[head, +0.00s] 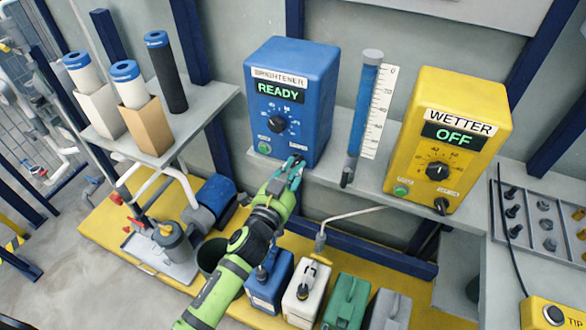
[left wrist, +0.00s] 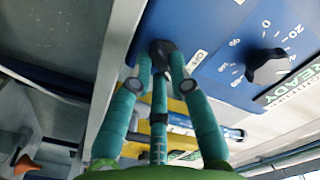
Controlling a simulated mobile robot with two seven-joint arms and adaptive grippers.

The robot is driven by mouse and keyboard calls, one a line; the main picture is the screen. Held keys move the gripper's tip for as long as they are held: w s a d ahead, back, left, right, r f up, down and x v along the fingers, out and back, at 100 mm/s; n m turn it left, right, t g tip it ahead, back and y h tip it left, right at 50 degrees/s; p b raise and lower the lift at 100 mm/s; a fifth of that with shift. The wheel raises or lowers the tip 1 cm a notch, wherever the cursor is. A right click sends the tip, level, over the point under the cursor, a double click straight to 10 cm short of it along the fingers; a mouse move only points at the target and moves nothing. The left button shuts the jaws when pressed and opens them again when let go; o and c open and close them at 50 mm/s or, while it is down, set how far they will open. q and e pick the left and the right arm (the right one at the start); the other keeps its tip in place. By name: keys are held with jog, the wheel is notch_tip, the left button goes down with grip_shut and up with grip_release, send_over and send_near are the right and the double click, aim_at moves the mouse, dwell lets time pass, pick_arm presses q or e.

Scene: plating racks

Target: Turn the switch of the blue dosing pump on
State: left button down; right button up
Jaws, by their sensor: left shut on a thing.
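The blue dosing pump (head: 293,57) stands on the grey shelf, labelled BRIGHTENER, with a lit display reading READY. A black dial and a green button are on its front. My left gripper (head: 295,164) is at the lower right corner of this front. In the left wrist view its teal fingers (left wrist: 161,62) are shut on the small dark switch (left wrist: 161,47) beside a white label; the fingers hide most of the switch. The pump's dial (left wrist: 267,66) shows to the right there. My right gripper is not in view.
A yellow pump (head: 462,88), labelled WETTER and reading OFF, stands to the right. A blue tube with a white scale (head: 379,112) is between the pumps. Several canisters (head: 346,300) stand below the shelf. Filter cartridges (head: 166,72) are on a shelf at left.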

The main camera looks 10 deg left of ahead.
pick_arm(q)
jog(key=c, duration=1.1)
grip_release()
jog(key=shift+c, duration=0.2)
jog(key=s+a, duration=0.2)
jog(key=s, duration=1)
jog(key=shift+a, duration=0.15)
jog(key=shift+w, duration=0.1)
